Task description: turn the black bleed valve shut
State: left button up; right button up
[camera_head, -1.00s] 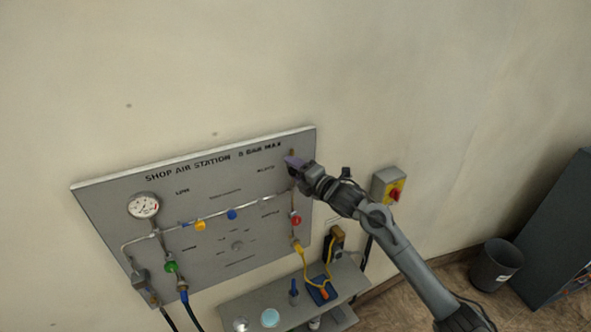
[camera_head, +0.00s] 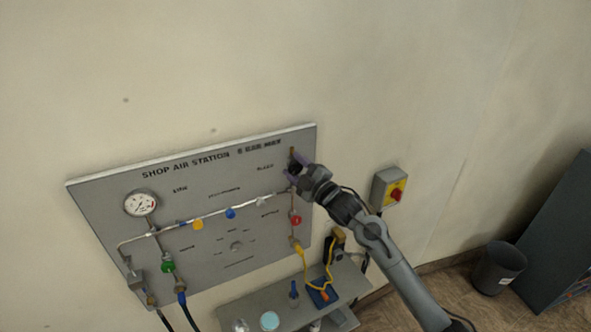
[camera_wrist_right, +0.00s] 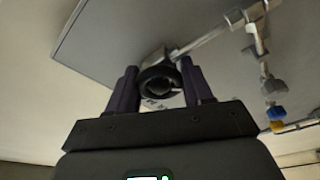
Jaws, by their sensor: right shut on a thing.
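The black bleed valve (camera_wrist_right: 158,82) is a round black knob at the upper right of the grey panel. In the right wrist view it sits between the two dark fingers of my right gripper (camera_wrist_right: 161,88), which is shut on it. In the head view my right gripper (camera_head: 296,170) reaches the panel's upper right from the right, and its fingers partly hide the black knob. My left gripper is not in view.
The panel (camera_head: 95,210) carries a gauge (camera_head: 140,203), a pipe with yellow (camera_head: 198,225) and blue (camera_head: 230,213) knobs, a green knob (camera_head: 168,267) and a red knob (camera_head: 296,220). A shelf (camera_head: 265,302) stands below. A switch box (camera_head: 388,188) is to the right.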

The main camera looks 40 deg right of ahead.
jog(key=m+h, duration=0.1)
jog(key=m, duration=0.3)
jog(key=shift+f+t, duration=0.1)
jog(key=shift+t, duration=0.2)
jog(key=m, duration=0.2)
jog(key=m+h, duration=0.1)
jog(key=m, duration=0.1)
jog(key=shift+m+h, duration=0.3)
jog(key=shift+m, duration=0.1)
jog(key=m+h, duration=0.1)
jog(key=m, duration=0.3)
jog(key=shift+m, duration=0.3)
jog(key=m+h+p, duration=0.1)
jog(key=m+h, duration=0.1)
jog(key=m, duration=0.3)
jog(key=shift+m, duration=0.4)
jog(key=m+h, duration=0.1)
jog(key=m, duration=0.2)
jog(key=m+g+p, duration=0.1)
jog(key=m, duration=0.2)
jog(key=shift+g+h, duration=0.3)
jog(key=shift+h, duration=0.1)
jog(key=m+g, duration=0.1)
jog(key=m, duration=0.4)
jog(key=shift+m+h, duration=0.3)
jog(key=shift+h, duration=0.1)
jog(key=shift+m, duration=0.9)
